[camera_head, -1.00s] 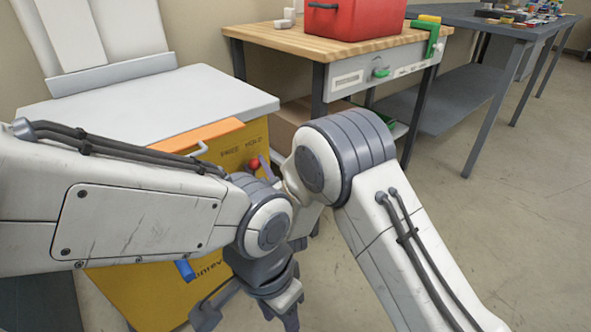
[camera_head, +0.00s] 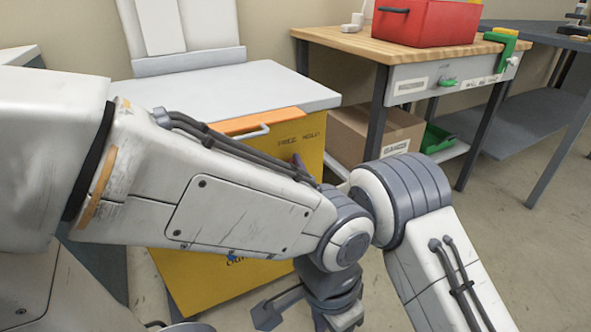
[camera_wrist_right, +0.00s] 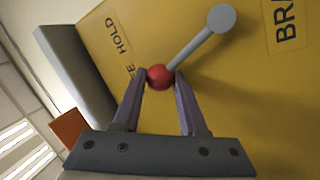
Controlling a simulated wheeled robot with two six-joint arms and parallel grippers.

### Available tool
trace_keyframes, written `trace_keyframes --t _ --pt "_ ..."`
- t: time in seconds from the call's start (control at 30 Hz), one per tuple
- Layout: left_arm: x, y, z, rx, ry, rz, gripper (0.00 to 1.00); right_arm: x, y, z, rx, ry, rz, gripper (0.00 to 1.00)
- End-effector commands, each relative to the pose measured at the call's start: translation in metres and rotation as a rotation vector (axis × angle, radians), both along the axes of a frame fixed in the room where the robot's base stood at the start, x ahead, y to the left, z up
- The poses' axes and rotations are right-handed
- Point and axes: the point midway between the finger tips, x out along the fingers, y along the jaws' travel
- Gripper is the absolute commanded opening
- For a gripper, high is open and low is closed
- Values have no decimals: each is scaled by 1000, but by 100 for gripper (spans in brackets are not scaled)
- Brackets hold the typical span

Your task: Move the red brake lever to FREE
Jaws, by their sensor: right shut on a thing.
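The brake lever is a grey arm (camera_wrist_right: 195,52) on a round grey pivot (camera_wrist_right: 222,18) with a red ball knob (camera_wrist_right: 160,77), on the front of the yellow cabinet (camera_wrist_right: 195,105). In the right wrist view my right gripper (camera_wrist_right: 160,80) has a finger on each side of the knob, shut on it. The lever points from its pivot towards the label. HOLD (camera_wrist_right: 117,35) is readable; FREE is mostly covered by a finger. In the head view the right gripper (camera_head: 301,165) shows only partly and the lever is hidden. My left gripper (camera_head: 300,315) hangs low, cut off by the bottom edge.
An orange bar with a white handle (camera_head: 252,133) sits at the cabinet's top edge. A wooden-topped bench (camera_head: 350,38) with a red toolbox (camera_head: 425,22) stands behind, a cardboard box (camera_head: 378,135) beneath it. The floor at right is clear.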

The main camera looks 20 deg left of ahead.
Motion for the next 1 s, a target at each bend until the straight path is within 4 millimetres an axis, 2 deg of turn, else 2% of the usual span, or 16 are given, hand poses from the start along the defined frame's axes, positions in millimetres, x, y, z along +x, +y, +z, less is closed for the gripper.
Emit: trace_keyframes --t 0.4,0.43,0.5,0.83,1.0 --pt "0 0 0 0 0 0 50 -2 2 -2 -13 -5 6 0" --pt "0 0 0 0 0 0 50 -2 2 -3 -12 -4 7 49" --pt "0 0 0 0 0 0 50 -2 2 -2 -11 -5 6 71" --pt "0 0 1 0 0 0 50 -1 1 1 -8 -6 3 71" --pt "0 0 15 0 0 0 50 -1 1 24 -6 -7 4 71"
